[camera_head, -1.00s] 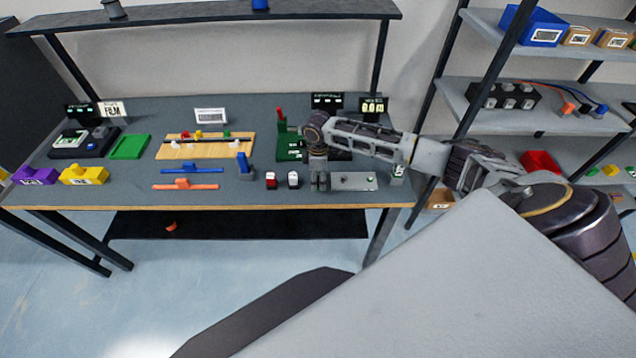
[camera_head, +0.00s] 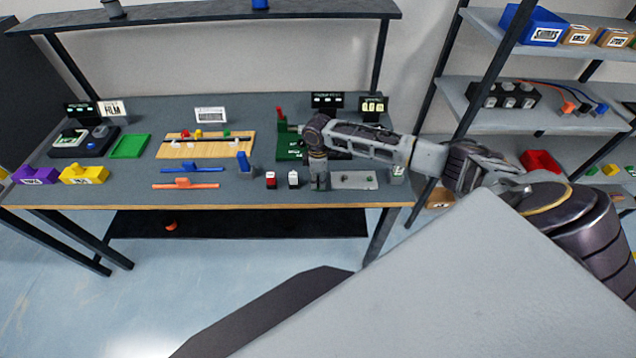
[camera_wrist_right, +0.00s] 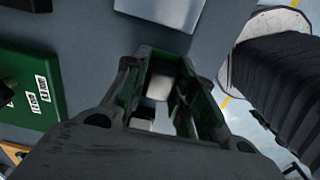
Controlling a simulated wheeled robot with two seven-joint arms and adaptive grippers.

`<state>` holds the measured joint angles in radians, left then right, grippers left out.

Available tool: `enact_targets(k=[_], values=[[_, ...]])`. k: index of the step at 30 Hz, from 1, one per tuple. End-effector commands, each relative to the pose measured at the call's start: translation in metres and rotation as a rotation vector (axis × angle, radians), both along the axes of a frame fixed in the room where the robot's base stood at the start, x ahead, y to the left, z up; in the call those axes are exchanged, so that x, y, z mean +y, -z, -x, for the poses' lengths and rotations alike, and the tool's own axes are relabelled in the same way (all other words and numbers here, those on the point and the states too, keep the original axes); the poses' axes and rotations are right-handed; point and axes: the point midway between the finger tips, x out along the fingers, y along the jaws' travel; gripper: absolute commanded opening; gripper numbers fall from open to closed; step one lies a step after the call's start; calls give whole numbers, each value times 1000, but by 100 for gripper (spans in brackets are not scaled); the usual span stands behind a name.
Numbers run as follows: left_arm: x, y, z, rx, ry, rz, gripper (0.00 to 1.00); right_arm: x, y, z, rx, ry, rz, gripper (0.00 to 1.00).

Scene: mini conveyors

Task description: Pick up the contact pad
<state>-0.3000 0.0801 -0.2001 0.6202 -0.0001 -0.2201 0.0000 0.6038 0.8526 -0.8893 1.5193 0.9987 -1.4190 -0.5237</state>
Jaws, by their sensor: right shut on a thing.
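My right gripper (camera_head: 319,187) points down at the front right of the table, between the white-topped block and the grey plate. In the right wrist view, its fingers (camera_wrist_right: 160,95) are shut on a small pale block (camera_wrist_right: 160,84), which I take for the contact pad. The fingers cover its sides, and in the head view they hide it. I cannot tell whether it touches the table. My left gripper is not in view.
A grey plate (camera_head: 354,179) lies right of the gripper. A red-topped block (camera_head: 270,180) and a white-topped block (camera_head: 293,179) stand left of it. A green device (camera_head: 287,151) stands behind. A shelf rack (camera_head: 480,95) is at the right.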

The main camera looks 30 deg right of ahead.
Motion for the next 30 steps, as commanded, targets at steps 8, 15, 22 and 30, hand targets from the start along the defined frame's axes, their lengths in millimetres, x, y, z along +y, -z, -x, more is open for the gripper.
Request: enact_targets(k=[8, 15, 22, 30], values=[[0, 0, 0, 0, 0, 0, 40, 0, 0, 0, 0, 0, 0, 2], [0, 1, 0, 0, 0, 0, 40, 0, -11, -1, -2, 0, -1, 2], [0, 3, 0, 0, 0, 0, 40, 0, -39, -1, -3, 0, -1, 2], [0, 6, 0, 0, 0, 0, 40, 0, -78, -1, -1, 0, 0, 2]])
